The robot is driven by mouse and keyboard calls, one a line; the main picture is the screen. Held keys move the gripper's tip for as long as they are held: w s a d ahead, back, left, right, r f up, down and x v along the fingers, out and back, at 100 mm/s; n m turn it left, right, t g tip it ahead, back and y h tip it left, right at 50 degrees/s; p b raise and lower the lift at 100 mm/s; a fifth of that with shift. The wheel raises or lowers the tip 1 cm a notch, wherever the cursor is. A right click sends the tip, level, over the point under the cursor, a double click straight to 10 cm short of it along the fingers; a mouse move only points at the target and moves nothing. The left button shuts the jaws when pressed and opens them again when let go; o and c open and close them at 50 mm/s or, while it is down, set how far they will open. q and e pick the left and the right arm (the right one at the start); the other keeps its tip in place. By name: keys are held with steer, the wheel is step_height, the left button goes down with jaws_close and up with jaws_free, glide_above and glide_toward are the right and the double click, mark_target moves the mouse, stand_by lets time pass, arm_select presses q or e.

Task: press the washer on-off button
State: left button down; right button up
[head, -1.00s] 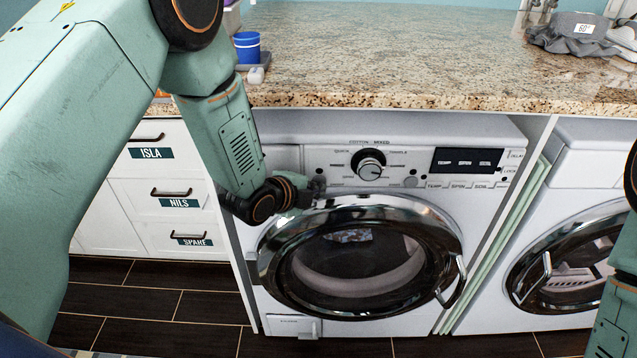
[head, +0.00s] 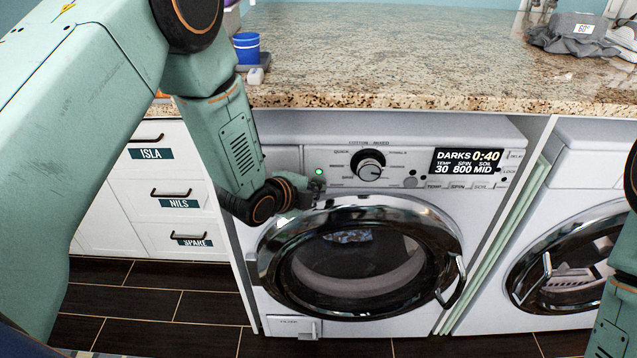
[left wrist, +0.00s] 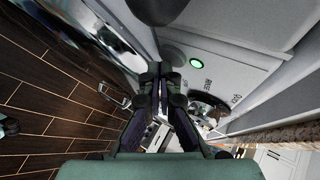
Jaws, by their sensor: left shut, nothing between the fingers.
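The washer (head: 285,290) stands under the counter with its door closed. Its display (head: 467,162) is lit and reads DARKS 0:40, 30, 800, MID. A small round green light (head: 319,172) glows at the left of the control panel, where the on-off button appears to be. It also shows lit in the left wrist view (left wrist: 196,63). My left gripper (head: 314,187) is shut and empty, its fingertips just below the green light at the panel. In the left wrist view the closed fingers (left wrist: 160,76) point toward the panel; contact cannot be told. My right gripper is out of view.
The programme dial (head: 369,165) is right of my left fingertips, and the chrome door ring (head: 285,240) lies just below them. The granite counter (head: 400,60) overhangs above. A second machine (head: 585,155) stands at right; labelled drawers (head: 175,185) are at left.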

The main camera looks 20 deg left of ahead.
arm_select(q)
steer(key=shift+s+d, duration=0.1)
steer(key=shift+s, duration=0.2)
steer(key=s+d+p, duration=0.1)
steer(key=s, duration=0.4)
steer(key=shift+s+d, duration=0.35)
steer(key=shift+s, duration=0.05)
stand_by(1.2)
